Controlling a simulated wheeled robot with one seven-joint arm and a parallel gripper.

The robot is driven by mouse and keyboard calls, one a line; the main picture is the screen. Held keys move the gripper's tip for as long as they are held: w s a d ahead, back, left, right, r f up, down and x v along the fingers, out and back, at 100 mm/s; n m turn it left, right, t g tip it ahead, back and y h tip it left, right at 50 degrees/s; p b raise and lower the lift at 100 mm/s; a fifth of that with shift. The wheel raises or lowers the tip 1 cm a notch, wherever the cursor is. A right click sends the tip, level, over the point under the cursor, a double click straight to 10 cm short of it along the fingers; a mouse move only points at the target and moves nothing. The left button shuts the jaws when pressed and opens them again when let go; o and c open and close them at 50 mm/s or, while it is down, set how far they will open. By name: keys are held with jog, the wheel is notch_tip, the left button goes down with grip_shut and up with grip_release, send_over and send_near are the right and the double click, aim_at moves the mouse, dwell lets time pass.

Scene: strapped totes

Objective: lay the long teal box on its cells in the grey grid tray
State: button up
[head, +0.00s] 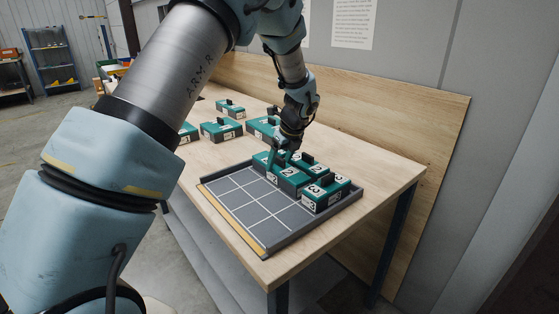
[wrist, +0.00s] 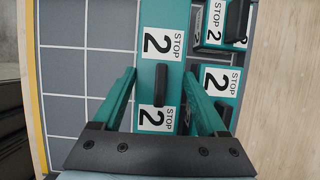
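The long teal box (head: 287,180) has a black handle (wrist: 160,84) and "2 STOP" labels at both ends. It lies level over the grey grid tray (head: 233,214), beside other teal boxes. In the wrist view the long box (wrist: 159,62) runs up and down the middle. My gripper (head: 281,160) straddles it from above. In the wrist view my gripper's (wrist: 160,72) fingertips sit flush against both long sides, so it appears shut on the box. The cells under the box are hidden, and I cannot tell whether its underside touches the tray.
Smaller teal boxes marked 2 (wrist: 215,92) and 3 (head: 324,194) stand in the tray to the right of the long box. Empty grid cells (wrist: 85,65) lie to its left. More teal boxes (head: 221,130) stand farther back on the wooden table (head: 375,168). A wooden backboard rises behind.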

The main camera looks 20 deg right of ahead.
jog(key=shift+o, duration=0.8)
jog(key=shift+r, duration=0.25)
jog(key=b+v, duration=0.3)
jog(key=v, duration=0.9)
jog(key=a+f+n+g, duration=0.25)
jog(key=a+n, duration=1.05)
jog(key=a, duration=0.7)
jog(key=s+a+f+n, duration=0.2)
jog(key=s+a+n, duration=0.4)
jog(key=a+n, duration=0.3)
jog(key=s+a+f+n+h, duration=0.1)
jog(key=s+a+f+n, duration=0.1)
jog(key=s+a+n, duration=0.4)
jog(key=a+n, duration=0.2)
jog(key=n, duration=0.1)
jog(key=shift+s+a+n, duration=0.25)
jog(key=shift+a+n, duration=0.1)
jog(key=shift+n, duration=0.05)
